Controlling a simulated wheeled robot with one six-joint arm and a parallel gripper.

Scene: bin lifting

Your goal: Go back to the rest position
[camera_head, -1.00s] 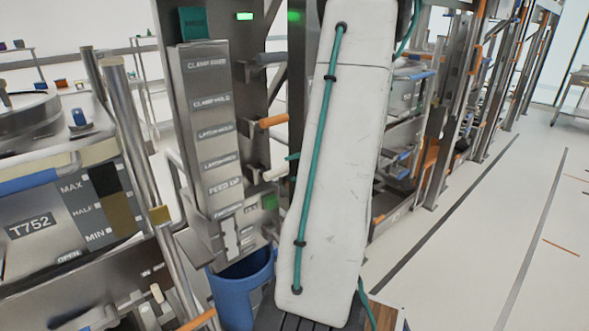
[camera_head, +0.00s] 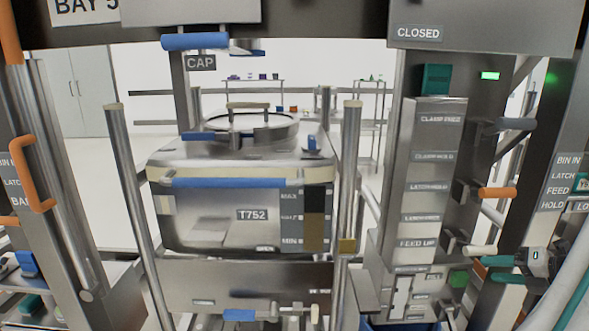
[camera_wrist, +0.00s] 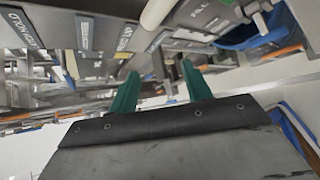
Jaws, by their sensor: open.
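My gripper (camera_head: 488,269) is at the lower right of the head view, with its green fingers apart. It points left toward the panel of labelled controls (camera_head: 432,150). In the wrist view my gripper (camera_wrist: 160,68) shows two green fingers with a gap between them and nothing held. A pale lever handle (camera_head: 480,250) is close to the fingers in the head view; I cannot tell if they touch. The steel bin marked T752 (camera_head: 215,235) stands in the middle of the bay frame, upright, with its round lid on top.
Steel posts (camera_head: 128,190) flank the bin. An orange handle (camera_head: 497,193) and a grey handle (camera_head: 515,124) stick out from the right post above my gripper. A blue tub (camera_head: 400,326) shows at the bottom edge. Shelves stand far behind.

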